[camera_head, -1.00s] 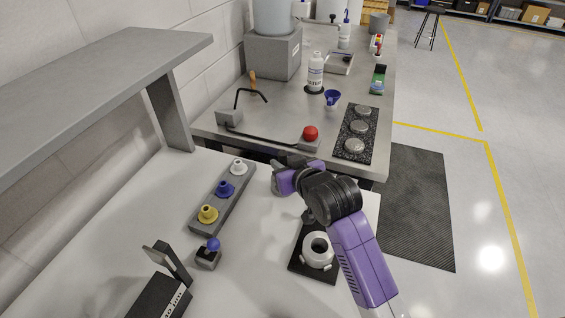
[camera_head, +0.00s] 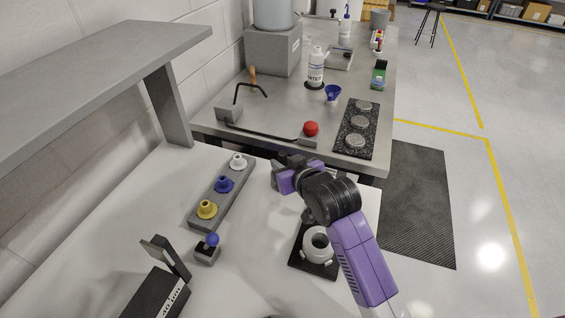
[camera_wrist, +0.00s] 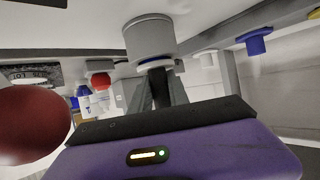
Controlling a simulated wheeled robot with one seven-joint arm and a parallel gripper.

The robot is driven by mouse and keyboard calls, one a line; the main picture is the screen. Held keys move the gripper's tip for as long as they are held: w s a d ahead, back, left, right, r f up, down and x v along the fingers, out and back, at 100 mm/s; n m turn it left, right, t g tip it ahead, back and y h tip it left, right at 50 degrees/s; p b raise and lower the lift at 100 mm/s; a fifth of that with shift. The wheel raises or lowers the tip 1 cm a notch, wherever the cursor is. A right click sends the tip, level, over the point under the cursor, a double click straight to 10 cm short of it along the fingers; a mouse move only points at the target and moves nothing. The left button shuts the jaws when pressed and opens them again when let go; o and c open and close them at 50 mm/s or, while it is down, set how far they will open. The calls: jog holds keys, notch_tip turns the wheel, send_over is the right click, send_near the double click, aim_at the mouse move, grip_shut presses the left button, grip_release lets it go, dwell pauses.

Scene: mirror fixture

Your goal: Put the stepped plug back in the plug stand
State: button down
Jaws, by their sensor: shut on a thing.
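My gripper (camera_head: 287,178) is over the far right part of the white table, seen from behind and partly hidden by my wrist. In the wrist view my gripper (camera_wrist: 158,88) is shut on a grey round piece with a wide cylinder end, which I take for the stepped plug (camera_wrist: 150,36). The wrist picture looks upside down, and the plug's wide end is close to the white table top; I cannot tell whether it touches. A black plate with a white ring (camera_head: 318,244) stands nearer, beside my forearm. I cannot tell for sure which piece is the plug stand.
A grey strip (camera_head: 229,197) with white, blue and yellow knobs lies left of my gripper. A small block with a blue ball (camera_head: 207,250) and a black device (camera_head: 158,292) are nearer. A red button (camera_head: 311,129) is on the steel bench behind. A grey shelf (camera_head: 90,85) overhangs the left.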

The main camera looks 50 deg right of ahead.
jog(key=shift+f, duration=0.25)
jog(key=c, duration=1.2)
grip_release()
jog(key=shift+o, duration=0.2)
jog(key=v, duration=0.7)
jog(key=shift+s+a+r+b, duration=0.15)
jog(key=shift+s+b, duration=0.2)
jog(key=shift+b, duration=0.1)
